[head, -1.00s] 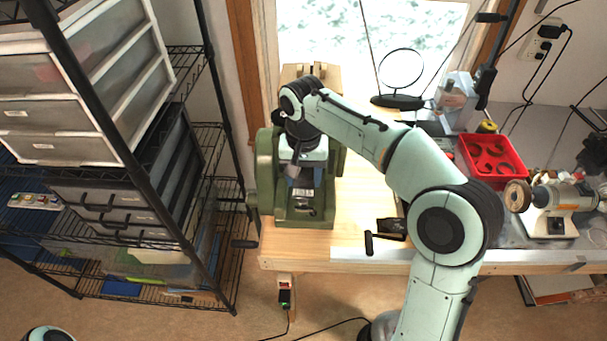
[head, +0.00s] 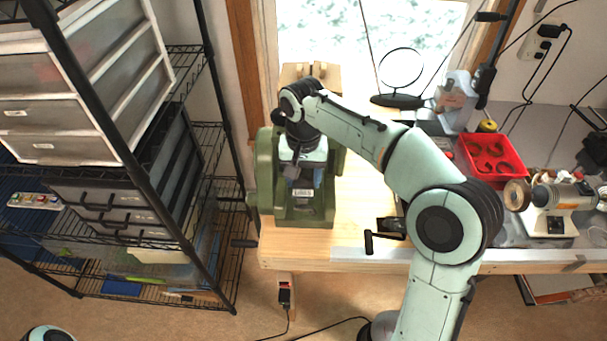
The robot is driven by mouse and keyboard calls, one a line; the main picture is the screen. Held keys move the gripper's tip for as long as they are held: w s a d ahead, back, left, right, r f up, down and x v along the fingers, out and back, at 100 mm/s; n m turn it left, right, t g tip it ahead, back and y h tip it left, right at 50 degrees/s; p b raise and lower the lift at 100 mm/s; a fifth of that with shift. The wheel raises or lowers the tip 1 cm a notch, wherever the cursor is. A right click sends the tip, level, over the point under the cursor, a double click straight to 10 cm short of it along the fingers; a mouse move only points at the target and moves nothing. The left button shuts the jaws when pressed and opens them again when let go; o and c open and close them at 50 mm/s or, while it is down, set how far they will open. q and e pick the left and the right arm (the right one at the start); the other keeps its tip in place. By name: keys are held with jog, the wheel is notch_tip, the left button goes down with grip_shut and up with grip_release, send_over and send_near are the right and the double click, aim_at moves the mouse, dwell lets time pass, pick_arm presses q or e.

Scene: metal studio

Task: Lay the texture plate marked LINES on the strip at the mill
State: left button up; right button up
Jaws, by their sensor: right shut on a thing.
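The mill (head: 267,170) is a green machine with two side cheeks, standing at the left end of the wooden bench. My right gripper (head: 303,184) points down between its cheeks, shut on a small pale plate (head: 303,193). This appears to be the texture plate; its marking is too small to read. The gripper hides much of the mill's bed, and I cannot make out the strip or whether the plate touches it. My left gripper is out of view.
A black crank handle (head: 369,243) lies at the bench's front edge. A red tray (head: 492,158) and a small bench motor (head: 552,197) stand at the right. A wire shelf with drawers (head: 110,205) stands left of the mill. The bench right of the mill is partly clear.

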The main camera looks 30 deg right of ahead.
jog(key=o, duration=1.1)
jog(key=shift+o, duration=0.2)
